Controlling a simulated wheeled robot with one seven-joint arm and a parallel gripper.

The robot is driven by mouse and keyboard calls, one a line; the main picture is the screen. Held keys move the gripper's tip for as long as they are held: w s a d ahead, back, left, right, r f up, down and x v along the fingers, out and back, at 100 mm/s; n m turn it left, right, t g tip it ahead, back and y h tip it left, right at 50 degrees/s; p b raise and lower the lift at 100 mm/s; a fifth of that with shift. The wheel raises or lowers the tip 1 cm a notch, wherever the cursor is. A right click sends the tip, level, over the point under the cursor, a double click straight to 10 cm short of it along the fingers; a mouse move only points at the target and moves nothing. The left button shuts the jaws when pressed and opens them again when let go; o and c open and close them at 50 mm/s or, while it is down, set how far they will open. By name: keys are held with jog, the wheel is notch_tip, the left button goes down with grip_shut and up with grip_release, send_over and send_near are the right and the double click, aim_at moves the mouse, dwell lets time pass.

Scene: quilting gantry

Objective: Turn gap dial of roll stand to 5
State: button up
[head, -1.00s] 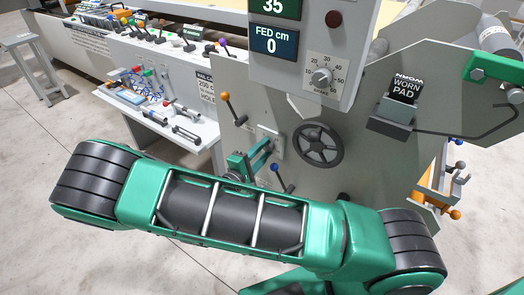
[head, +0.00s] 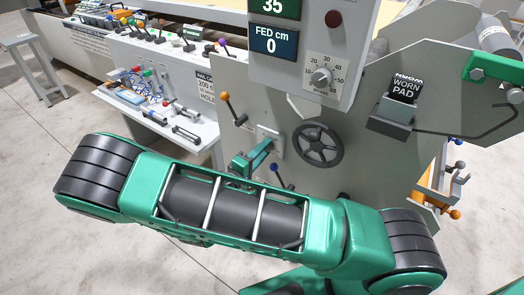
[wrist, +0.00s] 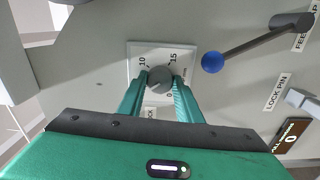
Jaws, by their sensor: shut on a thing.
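The gap dial is a round grey knob (wrist: 160,78) on a white scale plate (wrist: 134,54) on the side of the roll stand (head: 380,150). In the wrist view 10, 15 and 0 can be read; the left finger covers the lower left of the scale. The 5 and the knob's pointer cannot be made out. My gripper (wrist: 160,88) is shut on the knob, one green finger at each side. In the head view my gripper (head: 263,148) reaches the plate, and the knob is hidden.
A lever with a blue ball (wrist: 212,62) stands close to the right of the dial in the wrist view. In the head view a dark handwheel (head: 318,145) is just right of my gripper, and an orange-knobbed lever (head: 232,108) is above left.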

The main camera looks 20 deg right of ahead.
jog(key=shift+s+f, duration=0.1)
jog(key=shift+f, duration=0.1)
jog(key=o, duration=1)
jog(key=shift+r, duration=0.1)
jog(key=shift+o, duration=0.2)
jog(key=v, duration=1)
jog(key=shift+s+a, duration=0.2)
jog(key=shift+a, duration=0.1)
